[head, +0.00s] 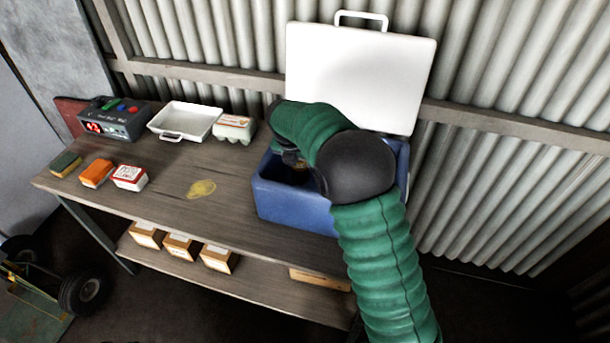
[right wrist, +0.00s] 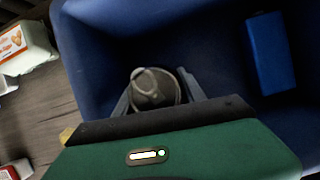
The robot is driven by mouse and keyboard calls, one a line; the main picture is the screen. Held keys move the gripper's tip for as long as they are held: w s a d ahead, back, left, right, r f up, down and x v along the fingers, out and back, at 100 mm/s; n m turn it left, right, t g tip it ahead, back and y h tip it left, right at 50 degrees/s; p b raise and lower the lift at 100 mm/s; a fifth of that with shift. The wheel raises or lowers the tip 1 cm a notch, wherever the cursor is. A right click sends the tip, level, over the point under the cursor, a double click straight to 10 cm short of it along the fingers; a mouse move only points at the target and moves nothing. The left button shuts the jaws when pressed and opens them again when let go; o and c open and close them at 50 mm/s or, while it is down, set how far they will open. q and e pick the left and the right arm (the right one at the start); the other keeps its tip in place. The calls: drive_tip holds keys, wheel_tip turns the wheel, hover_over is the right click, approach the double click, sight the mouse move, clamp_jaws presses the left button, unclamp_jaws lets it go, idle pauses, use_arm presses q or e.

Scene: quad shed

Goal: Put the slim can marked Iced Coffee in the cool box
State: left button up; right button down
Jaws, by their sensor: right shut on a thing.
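The cool box (head: 290,204) is blue and stands on the bench with its white lid (head: 360,70) raised open. My right arm reaches over it from the front and hides most of its inside. In the right wrist view, my right gripper (right wrist: 153,92) is over the inside of the cool box (right wrist: 85,40). It is shut on a slim can (right wrist: 152,88), seen from its top end with a ring tab. The can's label is hidden, so I cannot read its marking. I cannot tell whether the can touches the box floor. My left gripper is not in view.
A blue block (right wrist: 270,53) lies inside the cool box at the right. On the bench are an egg carton (head: 234,127), a white tray (head: 186,121), a dark device with a red display (head: 113,119) and small packets (head: 130,177). Cartons (head: 181,247) sit on the lower shelf.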

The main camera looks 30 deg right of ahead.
sight(300, 170)
wheel_tip(300, 170, down, 2)
drive_tip(key=shift+a+f, duration=0.1)
drive_tip(key=shift+a, duration=0.05)
drive_tip(key=shift+w+a+f, duration=0.1)
drive_tip(key=shift+f, duration=0.2)
drive_tip(key=c, duration=0.7)
unclamp_jaws()
drive_tip(key=shift+f, duration=0.1)
drive_tip(key=p+v, duration=0.1)
drive_tip(key=v, duration=1.1)
